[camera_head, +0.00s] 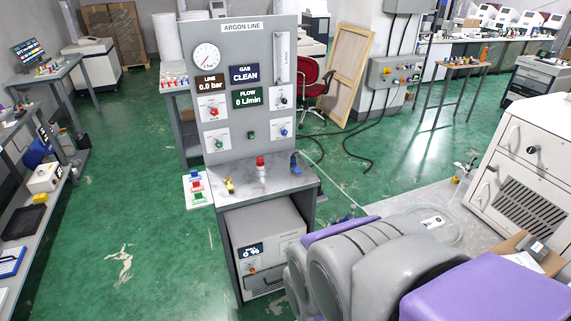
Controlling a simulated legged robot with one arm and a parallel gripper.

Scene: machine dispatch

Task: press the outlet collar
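The grey ARGON LINE panel (244,50) stands upright at the back of a small metal bench (262,182). It carries a round gauge (206,57), displays reading LINE 0.0 bar, GAS CLEAN and FLOW 0 L/min, a flow tube (282,58), several valve knobs on white plates and a small green part (251,135). On the bench are a yellow fitting (229,185), a red-topped piece (260,163) and a blue fitting (295,162). I cannot tell which part is the outlet collar. My grey and purple arm fills the lower right; my gripper does not show.
A grey unit with a display (264,248) sits under the bench. A white cabinet (525,165) stands at right. A hose (325,175) and dark cables (352,150) lie on the green floor. A red chair (310,85) is behind the panel. Floor left of the bench is mostly clear.

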